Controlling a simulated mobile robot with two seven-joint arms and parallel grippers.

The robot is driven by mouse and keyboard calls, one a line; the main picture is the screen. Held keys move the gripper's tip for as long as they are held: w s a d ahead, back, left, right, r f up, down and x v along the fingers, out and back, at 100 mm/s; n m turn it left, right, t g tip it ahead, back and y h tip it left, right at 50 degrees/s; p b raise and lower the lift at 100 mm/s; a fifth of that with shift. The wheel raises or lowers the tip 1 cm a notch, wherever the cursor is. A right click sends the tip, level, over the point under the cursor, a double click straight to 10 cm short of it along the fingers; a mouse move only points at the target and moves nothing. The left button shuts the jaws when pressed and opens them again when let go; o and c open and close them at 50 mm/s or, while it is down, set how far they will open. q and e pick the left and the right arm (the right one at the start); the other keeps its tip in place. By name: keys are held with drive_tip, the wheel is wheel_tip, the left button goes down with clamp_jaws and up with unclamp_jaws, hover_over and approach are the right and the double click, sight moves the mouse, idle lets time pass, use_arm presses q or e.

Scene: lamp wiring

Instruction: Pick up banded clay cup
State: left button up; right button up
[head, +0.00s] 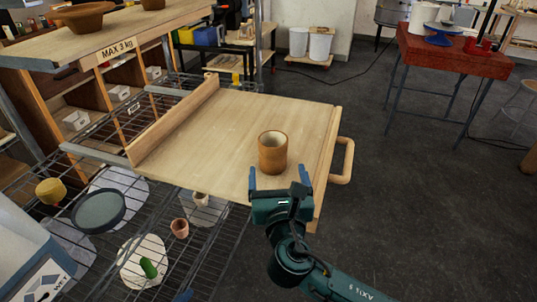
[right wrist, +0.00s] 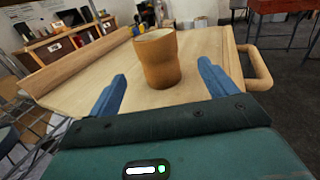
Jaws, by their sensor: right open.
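The banded clay cup (head: 272,153) is orange-brown with a pale inside. It stands upright on a pulled-out wooden board (head: 215,123) near the board's right front part. My right gripper (head: 279,179) is open, with its blue fingers pointing at the cup from the near side. In the right wrist view the cup (right wrist: 158,60) stands ahead of and between the two open fingers (right wrist: 163,90), apart from both. My left gripper is not in either view.
The board has a raised left rail (head: 175,118) and a wooden handle (head: 344,160) on the right. Below is a wire rack (head: 210,240) with small pots (head: 180,228) and a dark round dish (head: 98,210). A red table (head: 450,55) stands far right. Floor to the right is mostly clear.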

sight(273, 145)
drive_tip(key=w, duration=0.5)
drive_tip(key=shift+w+a, duration=0.15)
drive_tip(key=shift+w, duration=0.25)
drive_tip(key=w, duration=0.5)
drive_tip(key=shift+a+f, duration=0.35)
drive_tip(key=c, duration=1.2)
